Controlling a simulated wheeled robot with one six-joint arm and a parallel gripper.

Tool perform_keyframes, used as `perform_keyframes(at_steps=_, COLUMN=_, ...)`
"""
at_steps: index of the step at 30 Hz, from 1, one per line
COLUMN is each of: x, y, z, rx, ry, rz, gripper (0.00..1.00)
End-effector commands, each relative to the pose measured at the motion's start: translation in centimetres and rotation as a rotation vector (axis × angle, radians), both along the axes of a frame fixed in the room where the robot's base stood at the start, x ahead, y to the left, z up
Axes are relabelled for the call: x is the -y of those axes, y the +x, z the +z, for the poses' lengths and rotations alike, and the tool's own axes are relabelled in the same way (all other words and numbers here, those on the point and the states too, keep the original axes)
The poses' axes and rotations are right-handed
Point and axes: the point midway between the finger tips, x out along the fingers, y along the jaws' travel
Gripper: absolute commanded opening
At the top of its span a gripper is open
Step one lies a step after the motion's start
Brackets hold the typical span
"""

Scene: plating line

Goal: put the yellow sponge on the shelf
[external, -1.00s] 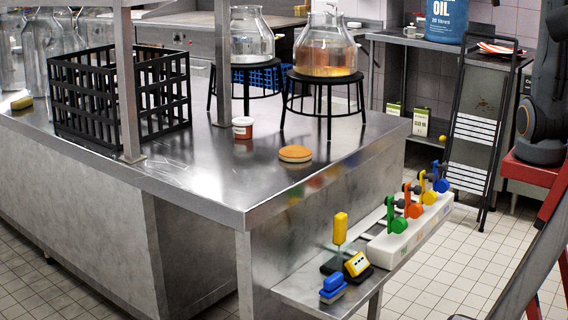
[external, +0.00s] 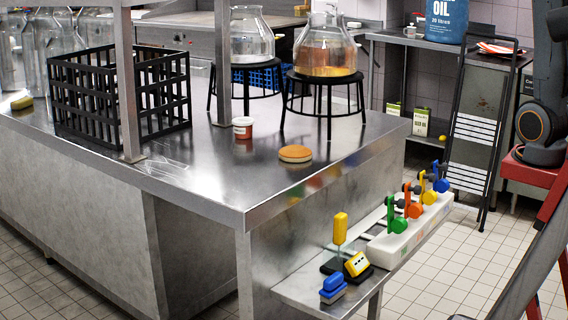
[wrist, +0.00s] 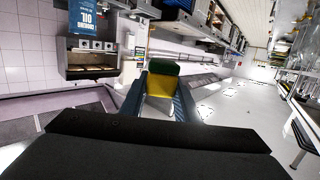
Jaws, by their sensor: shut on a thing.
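My gripper (wrist: 160,98) shows in the wrist view, its two blue-grey fingers shut on a yellow sponge (wrist: 159,84) with a green layer on one side. The sponge is held clear of the surfaces seen behind it. In the external view my gripper and the held sponge are out of the frame. A low steel shelf (external: 290,287) is fixed at the front end of the steel counter. Another sponge-like yellow block (external: 22,102) lies on the counter at the far left.
The counter (external: 215,185) holds a black crate (external: 75,95), a red-white tub (external: 242,127) and an orange round pad (external: 295,153).

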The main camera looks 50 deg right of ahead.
Motion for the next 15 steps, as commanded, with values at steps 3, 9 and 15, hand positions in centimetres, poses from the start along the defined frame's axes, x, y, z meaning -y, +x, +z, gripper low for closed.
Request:
perform_keyframes(at_steps=3, x=-5.0, y=3.3, z=-0.1, rx=-0.001, ry=-0.001, rz=0.035, gripper=0.04)
perform_keyframes(at_steps=9, x=-13.5, y=7.5, z=-0.6, rx=-0.002, ry=-0.001, rz=0.075, gripper=0.04)
perform_keyframes(at_steps=15, x=-22.8, y=10.3, z=-1.7, rx=0.0, ry=-0.001, rz=0.114, gripper=0.04)
